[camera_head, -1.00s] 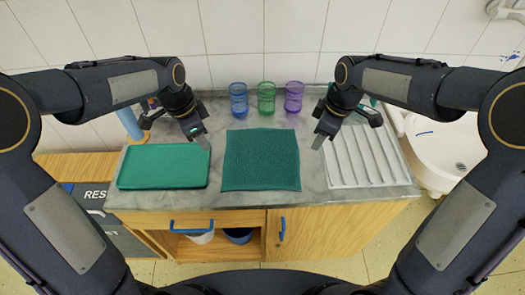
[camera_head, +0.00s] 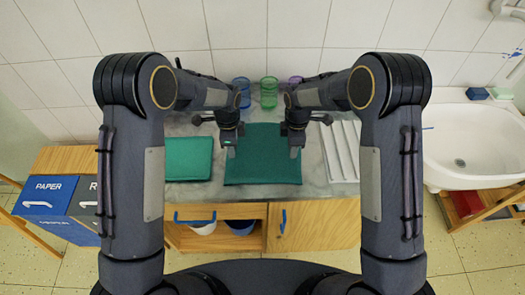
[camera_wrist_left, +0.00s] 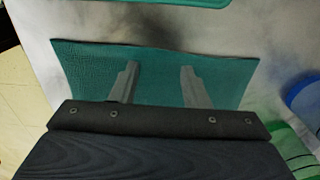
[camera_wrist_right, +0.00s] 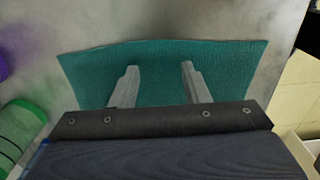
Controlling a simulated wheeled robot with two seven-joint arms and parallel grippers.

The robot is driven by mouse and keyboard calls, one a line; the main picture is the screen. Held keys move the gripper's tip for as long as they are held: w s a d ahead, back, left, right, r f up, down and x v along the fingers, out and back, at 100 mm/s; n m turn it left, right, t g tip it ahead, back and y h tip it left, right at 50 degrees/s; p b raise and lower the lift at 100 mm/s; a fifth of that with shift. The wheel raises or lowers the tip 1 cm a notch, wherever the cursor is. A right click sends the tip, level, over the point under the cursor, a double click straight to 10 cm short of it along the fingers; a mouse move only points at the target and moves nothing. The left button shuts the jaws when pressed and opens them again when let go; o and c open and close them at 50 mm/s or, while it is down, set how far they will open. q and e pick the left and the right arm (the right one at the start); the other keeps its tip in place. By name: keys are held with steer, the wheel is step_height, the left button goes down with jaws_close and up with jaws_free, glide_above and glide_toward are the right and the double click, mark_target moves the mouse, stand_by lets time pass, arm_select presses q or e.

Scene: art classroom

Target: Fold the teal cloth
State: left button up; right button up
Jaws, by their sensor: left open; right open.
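The teal cloth (camera_head: 262,160) lies flat and spread out in the middle of the grey counter. My left gripper (camera_head: 230,150) is open over the cloth's left edge. In the left wrist view its two fingers (camera_wrist_left: 158,82) are apart with the cloth (camera_wrist_left: 150,70) beneath and between them. My right gripper (camera_head: 295,150) is open over the cloth's right edge. In the right wrist view its fingers (camera_wrist_right: 160,82) are apart above the cloth (camera_wrist_right: 160,60). Whether the fingertips touch the cloth cannot be told.
A green tray (camera_head: 188,160) lies left of the cloth and a white ribbed drainer (camera_head: 340,150) lies right of it. Blue (camera_head: 241,92), green (camera_head: 268,92) and purple (camera_head: 295,80) cups stand behind, partly hidden by my arms. A white sink (camera_head: 470,145) is at the right.

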arm_select(q)
steer(key=shift+f, duration=0.25)
arm_select(e)
steer(key=shift+f, duration=0.25)
arm_select(q)
steer(key=shift+f, duration=0.2)
arm_select(e)
steer(key=shift+f, duration=0.2)
arm_select(q)
steer(key=shift+c, duration=0.5)
arm_select(e)
steer(key=shift+r, duration=0.1)
steer(key=shift+c, duration=0.5)
arm_select(q)
steer(key=shift+s, duration=0.1)
jaws_close()
arm_select(e)
steer(key=shift+s, duration=0.1)
jaws_close()
arm_select(q)
steer(key=shift+r, duration=0.1)
